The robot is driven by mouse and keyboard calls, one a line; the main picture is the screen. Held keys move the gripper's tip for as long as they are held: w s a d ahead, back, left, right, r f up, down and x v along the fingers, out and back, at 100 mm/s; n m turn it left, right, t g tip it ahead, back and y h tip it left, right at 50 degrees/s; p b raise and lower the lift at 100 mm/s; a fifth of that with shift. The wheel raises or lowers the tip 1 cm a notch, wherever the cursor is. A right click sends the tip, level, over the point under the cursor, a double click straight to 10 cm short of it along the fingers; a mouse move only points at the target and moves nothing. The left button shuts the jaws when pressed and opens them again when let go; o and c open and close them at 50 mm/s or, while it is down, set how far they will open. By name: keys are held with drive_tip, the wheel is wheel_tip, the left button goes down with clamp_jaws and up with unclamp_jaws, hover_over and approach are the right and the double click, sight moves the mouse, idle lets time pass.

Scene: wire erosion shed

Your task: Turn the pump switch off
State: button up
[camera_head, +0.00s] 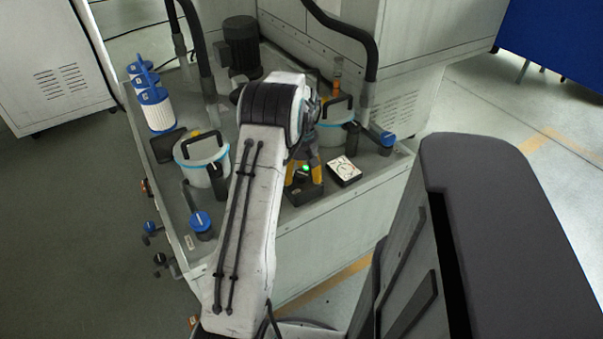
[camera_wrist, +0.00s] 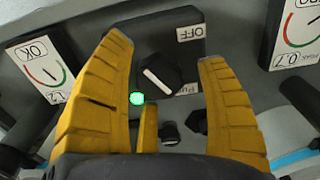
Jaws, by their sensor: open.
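The pump switch is a black rotary knob (camera_wrist: 160,76) with a white pointer line lying slantwise. It sits on a dark switch box (camera_head: 300,194), which has an OFF label (camera_wrist: 190,34) printed beside the knob. A green lamp (camera_wrist: 136,98) glows next to the knob; it also shows in the head view (camera_head: 306,167). My gripper (camera_wrist: 166,52) is open, its yellow fingers on either side of the knob with gaps visible. In the head view my gripper (camera_head: 303,180) is over the box, and the knob is hard to make out.
A dial gauge (camera_head: 344,171) lies right of the switch box. Lidded containers (camera_head: 203,158) (camera_head: 336,132) with black handles stand on both sides. Blue-capped valves (camera_head: 200,222), white filter cartridges (camera_head: 157,108), a dark motor (camera_head: 240,45) and upright hoses (camera_head: 352,40) crowd the unit's top.

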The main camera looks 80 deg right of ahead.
drive_tip(key=shift+c, duration=0.3)
drive_tip(key=c, duration=1.1)
drive_tip(key=shift+c, duration=0.2)
drive_tip(key=m+p, duration=0.1)
drive_tip(key=m, duration=0.4)
drive_tip(key=shift+m, duration=0.4)
drive_tip(key=m+p, duration=0.1)
drive_tip(key=m, duration=0.5)
